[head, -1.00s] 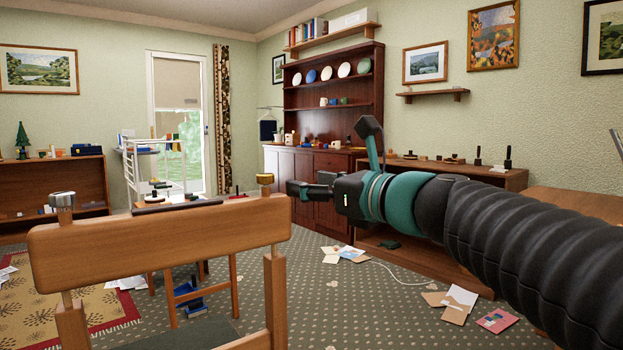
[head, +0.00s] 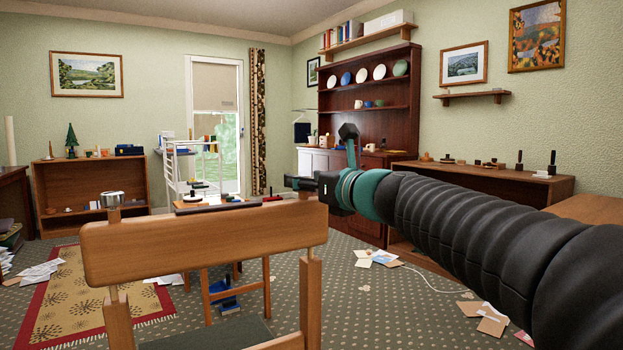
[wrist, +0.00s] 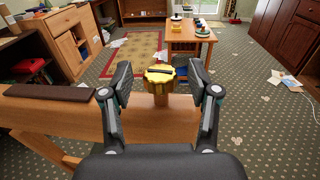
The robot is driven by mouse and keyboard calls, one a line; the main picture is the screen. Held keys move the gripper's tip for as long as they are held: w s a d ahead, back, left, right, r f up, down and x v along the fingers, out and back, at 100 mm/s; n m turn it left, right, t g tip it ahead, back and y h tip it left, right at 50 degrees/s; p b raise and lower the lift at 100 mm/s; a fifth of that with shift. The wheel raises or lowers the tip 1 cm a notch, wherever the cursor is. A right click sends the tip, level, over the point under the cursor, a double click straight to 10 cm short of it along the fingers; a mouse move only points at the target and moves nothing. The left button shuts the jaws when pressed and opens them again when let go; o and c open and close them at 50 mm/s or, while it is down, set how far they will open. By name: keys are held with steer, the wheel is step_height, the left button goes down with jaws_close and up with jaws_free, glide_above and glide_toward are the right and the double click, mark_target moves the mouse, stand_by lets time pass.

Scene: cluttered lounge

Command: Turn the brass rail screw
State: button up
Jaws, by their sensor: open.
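The brass rail screw (wrist: 160,76) is a ribbed round knob with a dark slot across its top. It stands on a wooden post at the right end of the chair's back rail (head: 205,245). In the wrist view my gripper (wrist: 160,70) is open, with one finger on each side of the screw and a gap visible on both sides. In the head view my gripper (head: 303,184) is at the rail's right end and hides the screw. A silver knob (head: 114,199) tops the left post.
A low table (wrist: 190,38) with small items stands beyond the chair. A long sideboard (head: 480,180) runs along the right wall. Papers (head: 377,258) and a white cable lie on the patterned carpet. A rug (head: 70,300) lies at the left.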

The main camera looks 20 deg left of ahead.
steer(key=shift+w+a, duration=0.45)
steer(key=shift+a, duration=0.15)
jaws_close()
steer(key=shift+g+y, duration=0.3)
steer(key=shift+g, duration=0.1)
steer(key=n+g+y+p, duration=0.1)
steer(key=n+g+p, duration=0.1)
steer(key=n+g+y+p, duration=0.1)
steer(key=n+g+p, duration=0.1)
steer(key=g, duration=0.1)
steer(key=shift+w+r, duration=0.1)
steer(key=shift+r, duration=0.1)
steer(key=n+g+p, duration=0.1)
steer(key=g+p, duration=0.1)
steer(key=shift+f+n+g+y, duration=0.1)
steer(key=shift+n+g+y, duration=0.3)
steer(key=shift+p, duration=0.35)
